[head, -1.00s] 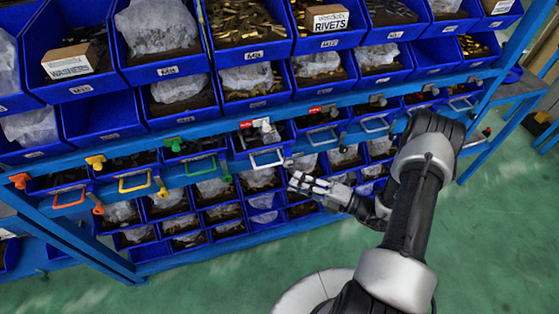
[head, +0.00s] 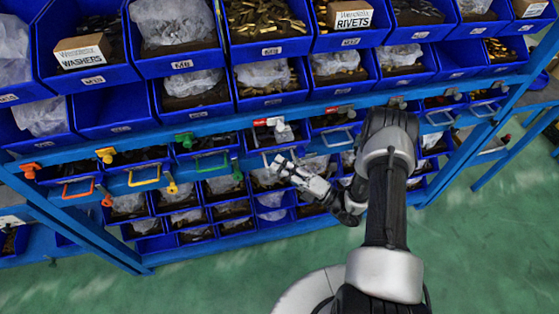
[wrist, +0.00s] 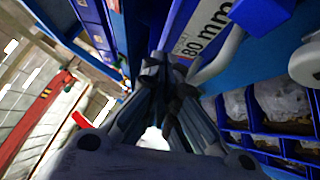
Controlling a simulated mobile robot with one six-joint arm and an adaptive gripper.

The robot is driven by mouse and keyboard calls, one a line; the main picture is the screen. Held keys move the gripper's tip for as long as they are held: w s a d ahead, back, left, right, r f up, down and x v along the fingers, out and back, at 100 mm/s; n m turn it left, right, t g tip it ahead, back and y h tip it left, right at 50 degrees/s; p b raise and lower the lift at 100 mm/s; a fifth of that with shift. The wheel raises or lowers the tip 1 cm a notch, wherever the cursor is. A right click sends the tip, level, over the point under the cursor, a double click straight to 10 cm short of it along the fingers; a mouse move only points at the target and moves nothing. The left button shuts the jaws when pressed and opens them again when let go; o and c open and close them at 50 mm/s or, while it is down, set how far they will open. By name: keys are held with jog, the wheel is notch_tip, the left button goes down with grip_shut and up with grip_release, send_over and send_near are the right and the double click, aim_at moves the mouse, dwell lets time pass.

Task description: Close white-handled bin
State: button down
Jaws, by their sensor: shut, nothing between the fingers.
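The white-handled bin (head: 262,141) is a blue bin in the shelf's row of handled bins, right of the green-handled one. Its white handle (head: 266,157) is partly behind my fingers. Grey and red pieces show at its top. I cannot tell exactly how far it stands out. My gripper (head: 277,163) is shut and empty, with its tips at the handle's right end. In the wrist view the closed fingers (wrist: 160,68) point at the blue front with a "80 mm" label, and the white handle (wrist: 218,60) is just right of them. I cannot tell whether they touch.
Bins with orange (head: 78,190), yellow (head: 144,177) and green (head: 211,163) handles stand left; a grey-handled bin (head: 335,136) stands right. Small open bins (head: 228,208) sit below, larger stocked bins (head: 268,78) above. The green floor (head: 210,285) in front is clear.

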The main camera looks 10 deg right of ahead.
aim_at(278, 149)
jog(key=shift+w+r, duration=0.35)
jog(key=shift+w, duration=0.5)
jog(key=shift+w, duration=0.1)
jog(key=w+b, duration=0.2)
jog(key=w, duration=0.1)
jog(key=shift+w+f, duration=0.15)
jog(key=shift+w, duration=0.5)
jog(key=shift+r, duration=0.25)
jog(key=shift+d, duration=0.1)
